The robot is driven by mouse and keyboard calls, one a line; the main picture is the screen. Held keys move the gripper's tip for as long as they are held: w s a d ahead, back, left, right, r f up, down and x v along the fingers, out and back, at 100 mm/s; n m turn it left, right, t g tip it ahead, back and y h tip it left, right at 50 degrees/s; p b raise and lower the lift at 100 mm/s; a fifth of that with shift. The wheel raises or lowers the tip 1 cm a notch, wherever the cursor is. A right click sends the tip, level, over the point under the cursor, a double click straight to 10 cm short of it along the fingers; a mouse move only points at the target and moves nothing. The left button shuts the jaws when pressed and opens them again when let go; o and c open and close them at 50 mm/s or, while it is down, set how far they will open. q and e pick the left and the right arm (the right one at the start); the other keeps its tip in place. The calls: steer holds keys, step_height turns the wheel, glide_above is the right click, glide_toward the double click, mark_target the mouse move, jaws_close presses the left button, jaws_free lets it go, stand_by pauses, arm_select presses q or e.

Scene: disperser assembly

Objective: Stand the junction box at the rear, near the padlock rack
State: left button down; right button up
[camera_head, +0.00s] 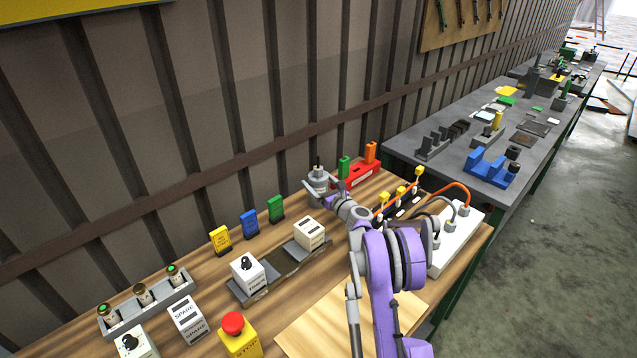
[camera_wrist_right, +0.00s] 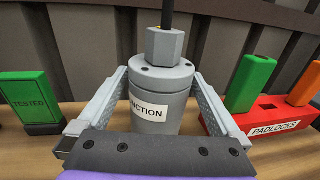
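The junction box is a grey cylinder (camera_head: 318,186) with a hex gland and a dark cable on top. It is upright at the rear of the wooden bench, just left of the red padlock rack (camera_head: 364,176). In the right wrist view the junction box (camera_wrist_right: 160,100) shows its label between the fingers, with the padlock rack (camera_wrist_right: 275,124) to its right and a gap between. My right gripper (camera_head: 325,196) has a finger against each side of the box, apparently shut on it. The box's base is hidden, so contact with the bench cannot be told. My left gripper is out of view.
A green "TESTED" tag (camera_wrist_right: 33,100) stands left of the box, with blue (camera_head: 250,224) and yellow (camera_head: 220,239) ones farther left. A ribbed wall (camera_head: 230,110) rises behind. A white power strip (camera_head: 455,238) with cables lies right of my arm.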

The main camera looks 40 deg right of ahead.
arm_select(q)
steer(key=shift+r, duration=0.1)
arm_select(e)
steer(key=shift+r, duration=0.1)
steer(key=shift+s, duration=0.25)
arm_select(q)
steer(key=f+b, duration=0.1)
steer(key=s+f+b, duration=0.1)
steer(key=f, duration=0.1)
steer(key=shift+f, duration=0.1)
arm_select(e)
steer(key=s, duration=0.7)
steer(key=s+a, duration=0.1)
steer(key=s, duration=0.2)
steer(key=shift+s+a, duration=0.1)
steer(key=shift+s, duration=0.25)
steer(key=shift+s+a, duration=0.1)
steer(key=shift+s, duration=0.3)
